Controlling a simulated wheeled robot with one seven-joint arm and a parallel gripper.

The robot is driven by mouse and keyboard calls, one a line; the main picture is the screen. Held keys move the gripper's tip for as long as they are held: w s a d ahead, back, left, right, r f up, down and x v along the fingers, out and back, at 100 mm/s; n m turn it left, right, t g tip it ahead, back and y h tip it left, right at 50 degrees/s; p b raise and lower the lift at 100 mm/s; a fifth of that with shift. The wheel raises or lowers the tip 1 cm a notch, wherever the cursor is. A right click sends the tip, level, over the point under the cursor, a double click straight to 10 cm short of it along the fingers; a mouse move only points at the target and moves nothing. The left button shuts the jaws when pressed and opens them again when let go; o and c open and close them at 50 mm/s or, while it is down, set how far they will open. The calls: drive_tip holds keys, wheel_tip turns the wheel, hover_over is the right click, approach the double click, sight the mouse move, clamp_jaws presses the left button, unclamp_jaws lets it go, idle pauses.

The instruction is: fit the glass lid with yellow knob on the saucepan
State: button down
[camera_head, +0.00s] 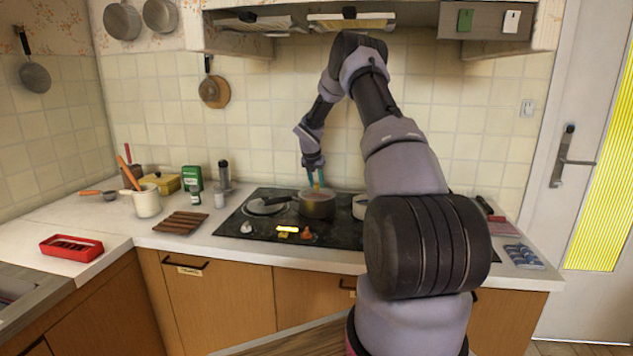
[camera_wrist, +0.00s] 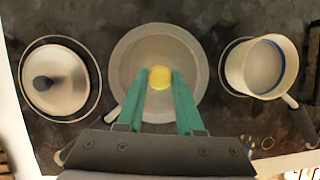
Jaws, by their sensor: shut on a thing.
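The saucepan (camera_head: 318,208) stands on the black cooktop, its handle pointing left. My gripper (camera_head: 316,184) is directly above it, pointing down. In the wrist view my gripper's green fingers (camera_wrist: 160,80) are shut on the yellow knob (camera_wrist: 160,76) of the glass lid (camera_wrist: 140,55). The lid lies over the saucepan's round opening and looks roughly centred on it. I cannot tell whether its rim touches the saucepan all round. The fingers hide the near part of the lid.
A lidded pan with a dark knob (camera_wrist: 43,83) is left of the saucepan, and an open white pot (camera_wrist: 263,67) is right of it. Small items lie at the cooktop's front (camera_head: 275,242). A brown slatted trivet (camera_head: 182,222) lies on the counter left.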

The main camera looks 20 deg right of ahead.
sight(314, 194)
drive_tip(key=shift+c, duration=2.4)
unclamp_jaws()
drive_tip(key=v, duration=0.7)
drive_tip(key=shift+r, duration=0.2)
drive_tip(key=shift+s, duration=0.15)
